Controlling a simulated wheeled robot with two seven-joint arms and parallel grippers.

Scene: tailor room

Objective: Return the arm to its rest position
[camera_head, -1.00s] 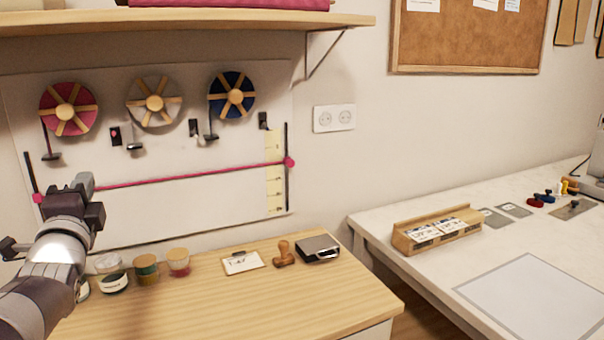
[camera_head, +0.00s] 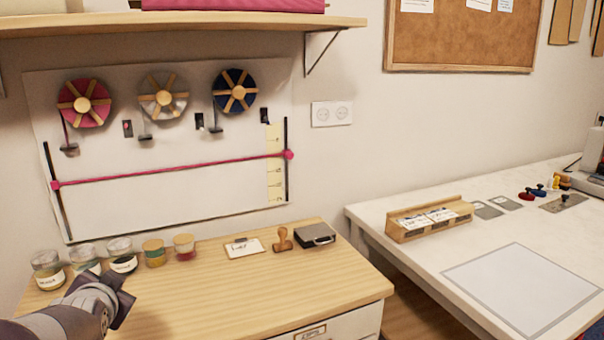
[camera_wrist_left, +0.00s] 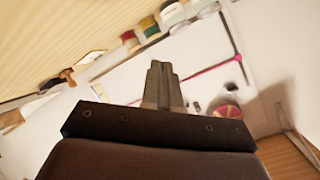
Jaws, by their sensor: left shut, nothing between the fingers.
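My left gripper (camera_head: 118,298) is low at the left in the head view, over the front left part of the wooden cabinet top, in front of the row of jars. In the left wrist view its fingers (camera_wrist_left: 160,75) are together with nothing between them. A pink ribbon (camera_head: 170,170) runs across the white wall board between two dark upright bars. It also shows in the left wrist view (camera_wrist_left: 212,66). My right gripper is in neither view.
Several jars (camera_head: 154,252) stand along the back of the wooden top (camera_head: 230,285). A card (camera_head: 244,247), a wooden stamp (camera_head: 283,239) and a dark ink pad case (camera_head: 316,236) lie to their right. A white table (camera_head: 420,260) with a wooden card holder (camera_head: 430,218) stands at the right.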

